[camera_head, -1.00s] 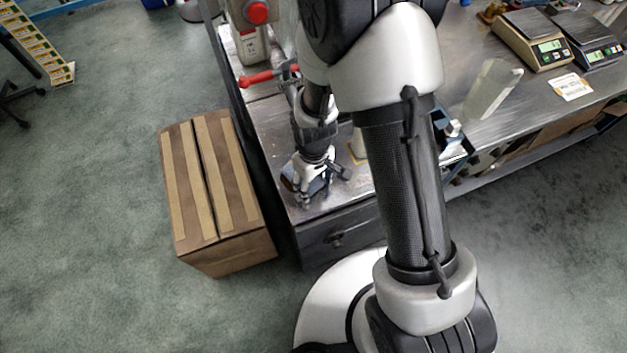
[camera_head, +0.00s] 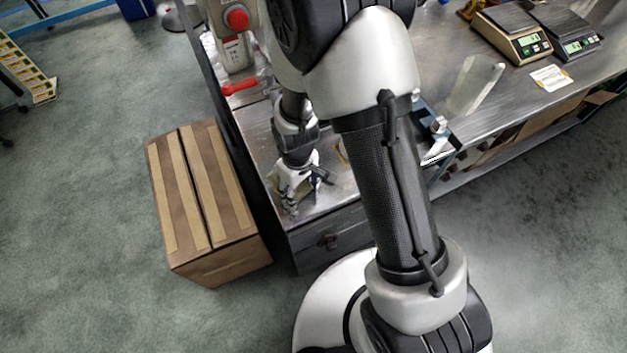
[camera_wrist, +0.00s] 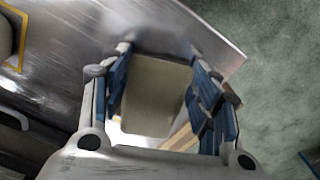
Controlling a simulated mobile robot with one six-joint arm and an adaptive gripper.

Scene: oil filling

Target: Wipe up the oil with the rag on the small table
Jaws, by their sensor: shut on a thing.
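My gripper (camera_wrist: 160,95) has its blue-padded fingers on both sides of a beige, block-like piece, which looks like the rag (camera_wrist: 155,95). In the head view my gripper (camera_head: 293,195) points down near the front left corner of a metal table top (camera_head: 335,195). A small beige patch shows beside the fingers there. The metal surface also shows in the wrist view (camera_wrist: 60,50), with its edge close past the fingertips. I cannot tell whether the rag touches the metal. I cannot make out any oil; my arm hides part of the table.
A taped cardboard box (camera_head: 205,200) stands on the floor left of the table. A red-handled device (camera_head: 240,88) stands behind my gripper. Scales (camera_head: 512,32) and a clear upright piece (camera_head: 475,85) are on the bench at right. Green floor lies open at the left.

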